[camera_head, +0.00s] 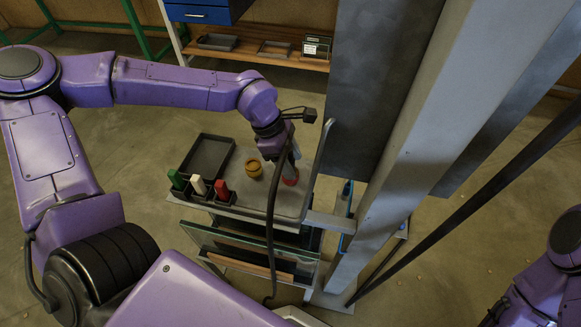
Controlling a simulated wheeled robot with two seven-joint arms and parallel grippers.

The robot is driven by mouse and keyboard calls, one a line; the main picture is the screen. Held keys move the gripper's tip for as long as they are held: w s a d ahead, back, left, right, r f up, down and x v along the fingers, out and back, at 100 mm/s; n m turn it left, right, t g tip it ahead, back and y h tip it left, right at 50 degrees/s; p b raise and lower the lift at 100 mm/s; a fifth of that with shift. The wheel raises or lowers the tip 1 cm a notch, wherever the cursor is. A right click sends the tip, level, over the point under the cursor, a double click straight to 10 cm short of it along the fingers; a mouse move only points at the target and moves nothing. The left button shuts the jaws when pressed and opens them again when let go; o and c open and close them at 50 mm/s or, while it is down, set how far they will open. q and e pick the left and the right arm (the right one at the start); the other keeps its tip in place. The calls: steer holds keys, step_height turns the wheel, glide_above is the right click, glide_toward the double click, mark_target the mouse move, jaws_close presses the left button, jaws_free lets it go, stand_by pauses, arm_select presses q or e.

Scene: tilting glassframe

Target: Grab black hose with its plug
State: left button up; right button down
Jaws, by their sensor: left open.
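My left arm reaches in from the left over the grey cart top. Its gripper (290,168) points down at the right part of the cart top and is open. A black hose (270,225) runs from beside this gripper over the cart's front edge and hangs down toward the floor. I cannot make out its plug or tell whether the hose touches the fingers. A small red round thing (290,180) sits just below the gripper, partly hidden by it. My right arm shows at the lower right edge; its gripper is out of the picture.
The cart top (235,208) also carries a dark tray (207,157), a yellow-brown jar (254,168) and a black holder with green, white and red bottles (222,190). Glass panes (255,248) stand below. A tall grey frame (405,140) rises close on the right.

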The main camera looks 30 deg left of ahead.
arm_select(q)
jaws_close()
steer(key=shift+r, duration=0.1)
